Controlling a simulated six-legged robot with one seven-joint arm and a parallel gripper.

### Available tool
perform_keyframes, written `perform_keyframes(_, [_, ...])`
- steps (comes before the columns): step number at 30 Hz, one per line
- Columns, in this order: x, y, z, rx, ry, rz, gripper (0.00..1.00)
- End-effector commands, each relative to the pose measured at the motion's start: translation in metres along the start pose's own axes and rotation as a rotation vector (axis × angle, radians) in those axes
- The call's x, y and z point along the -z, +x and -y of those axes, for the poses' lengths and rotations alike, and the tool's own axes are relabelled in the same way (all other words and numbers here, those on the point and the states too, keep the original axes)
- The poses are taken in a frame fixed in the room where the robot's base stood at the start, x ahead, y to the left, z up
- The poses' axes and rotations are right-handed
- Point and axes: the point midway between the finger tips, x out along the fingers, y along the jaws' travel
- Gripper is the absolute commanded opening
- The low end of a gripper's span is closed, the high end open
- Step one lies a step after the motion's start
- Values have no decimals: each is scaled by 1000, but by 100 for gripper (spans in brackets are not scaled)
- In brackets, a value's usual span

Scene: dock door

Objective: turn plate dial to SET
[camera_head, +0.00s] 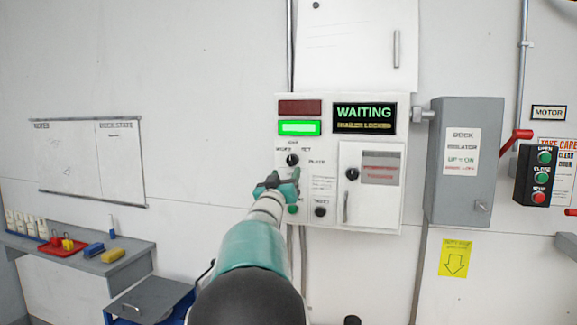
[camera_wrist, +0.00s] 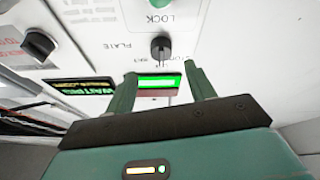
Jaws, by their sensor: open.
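The plate dial is a small black knob (camera_head: 292,160) on the white control panel (camera_head: 270,110), below the lit green bar. Lettering around it is small; SET seems to be at its upper right. The dial also shows in the wrist view (camera_wrist: 160,47), upside down, with PLATE printed beside it. I cannot tell surely where its pointer stands. My gripper (camera_head: 280,181) is just below the dial in the head view. In the wrist view my open fingers (camera_wrist: 160,70) point at the panel, one to each side of the dial's line, with nothing between them.
A green LOCK button (camera_wrist: 158,3) and another black knob (camera_head: 320,212) sit lower on the panel. A small door with a black knob (camera_head: 352,174) is at right. The WAITING display (camera_head: 365,112) is above. A grey isolator box (camera_head: 465,160) stands farther right.

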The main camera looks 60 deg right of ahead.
Motion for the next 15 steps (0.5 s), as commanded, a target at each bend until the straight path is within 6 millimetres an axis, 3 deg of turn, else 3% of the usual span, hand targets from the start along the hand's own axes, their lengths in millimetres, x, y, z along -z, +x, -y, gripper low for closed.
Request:
perform_keyframes(6, [-2, 40, 3, 1, -1, 1, 55])
perform_keyframes(15, [-1, 63, 4, 2, 1, 1, 55])
